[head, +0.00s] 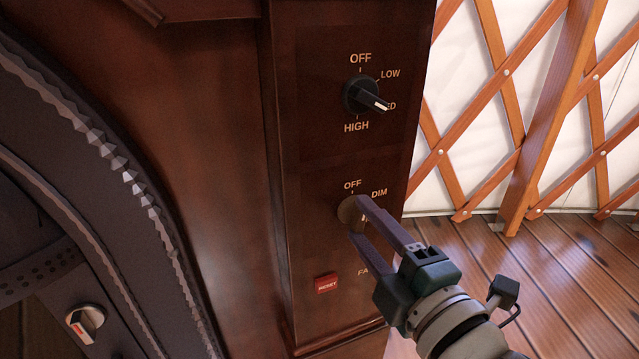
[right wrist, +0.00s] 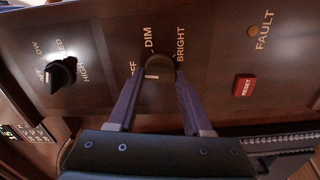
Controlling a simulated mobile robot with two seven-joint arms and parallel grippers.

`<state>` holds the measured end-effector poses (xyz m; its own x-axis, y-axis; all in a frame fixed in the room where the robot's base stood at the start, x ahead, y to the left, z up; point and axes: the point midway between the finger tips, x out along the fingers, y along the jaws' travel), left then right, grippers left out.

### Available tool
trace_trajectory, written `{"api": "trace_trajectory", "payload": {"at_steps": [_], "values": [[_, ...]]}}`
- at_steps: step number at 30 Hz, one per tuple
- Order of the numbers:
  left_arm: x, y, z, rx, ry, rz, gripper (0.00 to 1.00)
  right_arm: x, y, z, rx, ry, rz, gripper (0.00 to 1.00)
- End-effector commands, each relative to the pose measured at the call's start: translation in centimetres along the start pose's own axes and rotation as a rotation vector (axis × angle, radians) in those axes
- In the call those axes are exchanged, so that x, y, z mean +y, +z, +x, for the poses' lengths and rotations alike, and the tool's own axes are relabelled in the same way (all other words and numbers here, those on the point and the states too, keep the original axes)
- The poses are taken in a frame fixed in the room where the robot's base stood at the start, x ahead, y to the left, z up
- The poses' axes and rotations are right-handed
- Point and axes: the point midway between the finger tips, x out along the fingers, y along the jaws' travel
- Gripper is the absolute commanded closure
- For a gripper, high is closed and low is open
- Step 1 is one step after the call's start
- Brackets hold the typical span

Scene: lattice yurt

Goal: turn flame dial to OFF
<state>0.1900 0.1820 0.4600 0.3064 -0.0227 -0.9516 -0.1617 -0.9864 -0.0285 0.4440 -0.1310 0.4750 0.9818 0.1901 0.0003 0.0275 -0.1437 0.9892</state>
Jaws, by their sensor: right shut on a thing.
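The lower dial (head: 347,209), a dark bronze knob marked OFF, DIM and a hidden third word, sits on a dark wooden panel. The right wrist view shows this dial (right wrist: 160,66) with OFF, DIM and BRIGHT around it. I see no word naming it as the flame dial. My right gripper (head: 359,217) is shut on it, one finger on each side; its fingers also show in the right wrist view (right wrist: 159,72). A pale mark on the knob lies on the side toward OFF in the wrist view. In the head view the fingers hide the mark. My left gripper is not in view.
Above is a black dial (head: 362,95) with OFF, LOW, MED, HIGH, its white pointer toward MED. Below are a red RESET button (head: 326,283) and a FAULT label, partly hidden. A dark arched body with a metal knob (head: 86,320) stands left. Wooden lattice (head: 540,130) stands right.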

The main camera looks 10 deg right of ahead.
Motion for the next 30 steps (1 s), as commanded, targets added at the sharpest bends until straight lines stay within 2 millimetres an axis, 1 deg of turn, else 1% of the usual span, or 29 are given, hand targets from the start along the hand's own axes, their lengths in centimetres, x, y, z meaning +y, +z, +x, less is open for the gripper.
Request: {"api": "trace_trajectory", "payload": {"at_steps": [9,26,27,30], "values": [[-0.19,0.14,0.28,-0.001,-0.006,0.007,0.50,-0.05,0.05,-0.02,-0.001,0.000,-0.132,1.00],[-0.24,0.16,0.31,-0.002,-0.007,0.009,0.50,-0.04,0.02,-0.02,0.000,-0.001,-0.166,1.00],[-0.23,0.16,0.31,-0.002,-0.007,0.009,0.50,-0.04,0.02,-0.02,0.000,-0.001,-0.166,0.48],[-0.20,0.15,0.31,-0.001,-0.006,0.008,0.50,-0.04,0.02,-0.02,0.000,-0.001,-0.165,0.37]]}}
